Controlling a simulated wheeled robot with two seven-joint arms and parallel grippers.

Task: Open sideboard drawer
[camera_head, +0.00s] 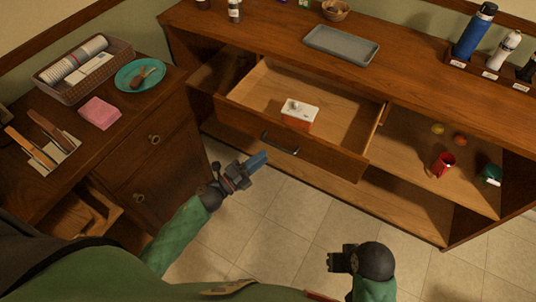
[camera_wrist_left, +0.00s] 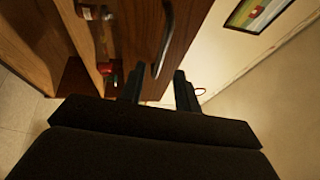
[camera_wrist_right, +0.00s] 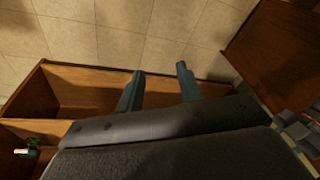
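The sideboard drawer (camera_head: 330,149) stands pulled out from the wooden sideboard (camera_head: 290,45), with its inside showing. A small orange box with a white top (camera_head: 298,114) sits in it. The dark bar handle (camera_head: 279,145) is on the drawer front. My left gripper (camera_head: 262,158) is just in front of the drawer, to the left of and below the handle in the head view. In the left wrist view its fingers (camera_wrist_left: 158,84) are spread, with the handle (camera_wrist_left: 163,42) beyond them and nothing gripped. My right gripper (camera_wrist_right: 160,72) is open and empty over the floor.
A brown cabinet (camera_head: 150,150) with a basket, teal plate and pink cloth stands at left. A grey tray (camera_head: 341,45) and bottles are on the sideboard top. A red mug (camera_head: 443,165) is in the right open shelf. Tiled floor (camera_head: 270,235) is clear.

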